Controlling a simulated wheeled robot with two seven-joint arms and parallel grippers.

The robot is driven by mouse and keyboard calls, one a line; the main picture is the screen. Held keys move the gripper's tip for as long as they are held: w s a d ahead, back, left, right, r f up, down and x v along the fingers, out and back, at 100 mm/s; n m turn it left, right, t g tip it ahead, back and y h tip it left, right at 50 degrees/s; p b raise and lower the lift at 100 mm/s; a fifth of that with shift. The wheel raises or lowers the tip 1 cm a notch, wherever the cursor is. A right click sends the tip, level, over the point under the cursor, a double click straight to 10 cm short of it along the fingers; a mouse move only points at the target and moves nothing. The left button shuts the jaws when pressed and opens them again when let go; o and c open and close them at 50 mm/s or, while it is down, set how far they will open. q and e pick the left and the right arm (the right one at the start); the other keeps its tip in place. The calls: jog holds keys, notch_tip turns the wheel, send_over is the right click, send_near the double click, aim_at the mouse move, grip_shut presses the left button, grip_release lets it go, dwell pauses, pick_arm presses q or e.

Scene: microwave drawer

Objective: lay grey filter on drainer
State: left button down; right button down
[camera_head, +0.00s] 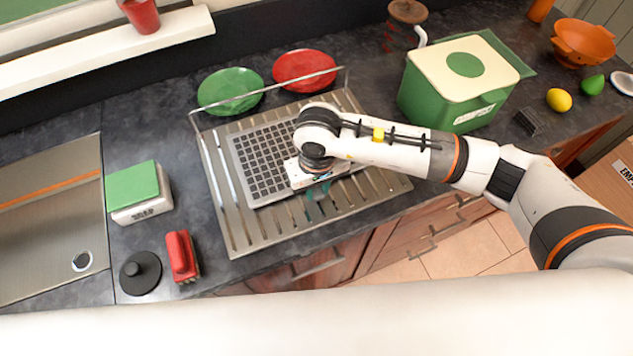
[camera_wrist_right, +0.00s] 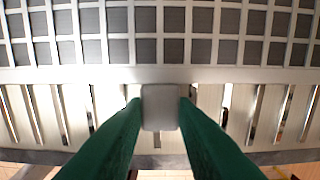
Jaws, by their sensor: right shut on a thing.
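The grey filter (camera_head: 262,161) is a flat panel with a grid of dark square cells. It lies over the slatted metal drainer (camera_head: 238,228) on the counter; whether it touches the slats all over, I cannot tell. In the right wrist view the filter (camera_wrist_right: 217,48) fills the top, with the drainer slats (camera_wrist_right: 262,112) below it. My right gripper (camera_wrist_right: 160,103) has green fingers shut on the filter's small grey tab (camera_wrist_right: 160,108) at its near edge. In the head view the right gripper (camera_head: 314,192) is partly hidden under my wrist. My left gripper is not in view.
A green plate (camera_head: 230,90) and a red plate (camera_head: 304,70) stand behind the drainer. A green box with a cream lid (camera_head: 440,105) is to the right. A soap box (camera_head: 138,192), red brush (camera_head: 182,256) and black plug (camera_head: 140,272) sit left, by the sink (camera_head: 50,225).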

jog(key=shift+f, duration=0.45)
jog(key=c, duration=1.2)
grip_release()
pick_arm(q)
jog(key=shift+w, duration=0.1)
pick_arm(e)
jog(key=shift+o, duration=0.2)
pick_arm(q)
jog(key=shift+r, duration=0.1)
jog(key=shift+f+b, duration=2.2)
jog(key=shift+b, duration=0.05)
pick_arm(e)
notch_tip(320, 180, up, 12)
jog(key=shift+s+r, duration=0.2)
